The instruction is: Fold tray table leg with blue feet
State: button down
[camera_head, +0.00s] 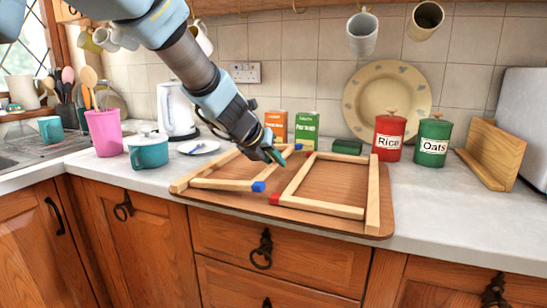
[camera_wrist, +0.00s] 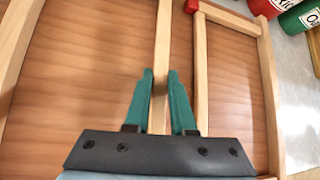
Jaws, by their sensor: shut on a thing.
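The tray table (camera_head: 335,187) lies underside up on the counter, its brown board also showing in the wrist view (camera_wrist: 95,60). The leg with blue feet (camera_head: 222,184) is the left wooden frame. Its near blue foot (camera_head: 258,187) points right; the far foot is mostly hidden by my gripper.
Orange and green boxes (camera_head: 304,131) stand behind the tray. Red Rice (camera_head: 388,138) and green Oats (camera_head: 432,140) canisters stand right of them. A teal pot (camera_head: 148,151), pink holder (camera_head: 103,133) and white kettle (camera_head: 176,112) are left. Mugs (camera_head: 363,35) hang above.

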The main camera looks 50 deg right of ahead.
jog(key=shift+s, duration=0.1)
jog(key=c, duration=0.8)
grip_release()
jog(key=shift+o, duration=0.2)
jog(key=p+v, duration=0.1)
jog(key=v, duration=0.9)
jog(key=shift+a+r+p, duration=0.25)
jog(key=shift+r+p, duration=0.05)
jog(key=shift+p, duration=0.05)
